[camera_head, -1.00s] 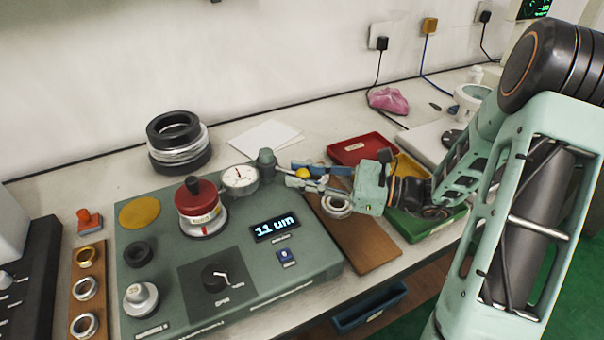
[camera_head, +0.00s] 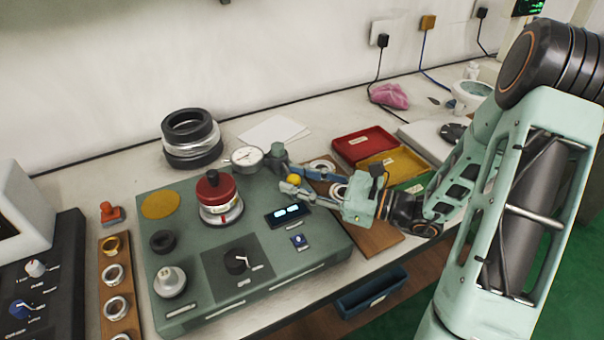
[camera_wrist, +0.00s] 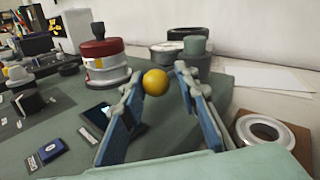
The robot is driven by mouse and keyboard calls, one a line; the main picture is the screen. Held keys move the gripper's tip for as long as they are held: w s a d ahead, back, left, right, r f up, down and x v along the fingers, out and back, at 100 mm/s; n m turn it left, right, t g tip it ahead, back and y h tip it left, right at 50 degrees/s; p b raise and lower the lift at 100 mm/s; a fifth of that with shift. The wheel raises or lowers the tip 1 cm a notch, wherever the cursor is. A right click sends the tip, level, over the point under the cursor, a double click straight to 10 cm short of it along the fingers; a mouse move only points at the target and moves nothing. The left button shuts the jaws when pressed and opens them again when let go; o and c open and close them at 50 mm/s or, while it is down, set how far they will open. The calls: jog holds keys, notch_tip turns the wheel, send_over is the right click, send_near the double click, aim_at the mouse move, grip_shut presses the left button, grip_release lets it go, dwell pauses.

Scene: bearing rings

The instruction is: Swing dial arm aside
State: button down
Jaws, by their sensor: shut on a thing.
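The dial gauge (camera_head: 246,158), with a round white face, sits on an arm at the green post (camera_head: 276,157) at the back right of the green test station (camera_head: 200,290). The arm's yellow ball knob (camera_head: 294,179) is on the front right side of the post. My gripper (camera_head: 292,180) is shut on the knob, and in the wrist view (camera_wrist: 158,84) the blue-padded fingers flank the yellow ball (camera_wrist: 155,82). The dial stands behind the red-topped weight (camera_head: 217,191), clear of its top. The weight sits on the station.
The display (camera_head: 289,213) shows dashes. A wooden board with rings (camera_head: 114,275) lies left of the station. A stack of black and silver rings (camera_head: 191,138) stands behind. Red (camera_head: 364,146) and yellow (camera_head: 392,168) trays are at the right.

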jog(key=shift+s+a+r+g, duration=0.15)
jog(key=shift+s+a, duration=0.1)
jog(key=shift+a, duration=0.45)
jog(key=shift+s+a+r+g, duration=0.1)
jog(key=shift+s+a+g, duration=0.1)
jog(key=shift+a, duration=0.45)
jog(key=shift+w, duration=0.15)
jog(key=c, duration=1.7)
grip_release()
jog(key=shift+o, duration=0.2)
jog(key=shift+w+a+f, duration=0.1)
jog(key=shift+a, duration=0.1)
jog(key=v, duration=1.2)
jog(key=shift+d+f, duration=0.2)
